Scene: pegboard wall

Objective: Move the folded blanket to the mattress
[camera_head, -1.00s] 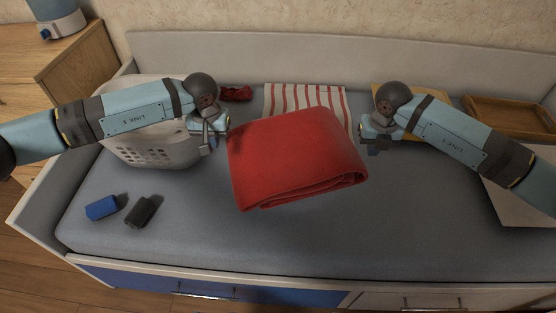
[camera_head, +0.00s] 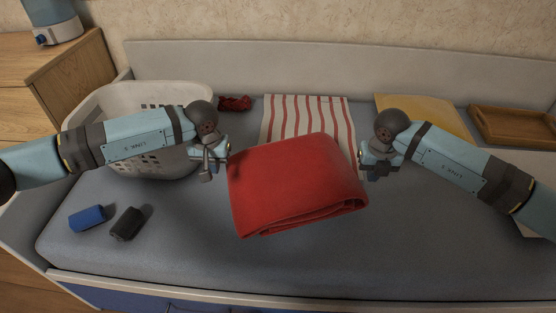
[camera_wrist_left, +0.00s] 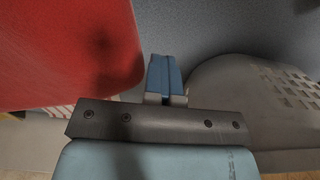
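The folded red blanket (camera_head: 298,185) is between my two grippers, over the grey mattress (camera_head: 190,255); whether it rests on it or hangs just above is unclear. My left gripper (camera_head: 207,173) is at the blanket's left edge. In the left wrist view its blue fingers (camera_wrist_left: 164,75) are together with nothing between them, and the blanket (camera_wrist_left: 70,45) is close beside them on the left. My right gripper (camera_head: 380,172) is at the blanket's right edge, seemingly touching it. Its finger gap is too small to make out.
A white laundry basket (camera_head: 95,105) stands behind my left arm. A striped cloth (camera_head: 308,115), a dark red item (camera_head: 235,103), a yellow item (camera_head: 425,112) and a wooden tray (camera_head: 512,127) lie along the back. Blue (camera_head: 87,218) and dark (camera_head: 127,223) rolls lie front left. The front right mattress is clear.

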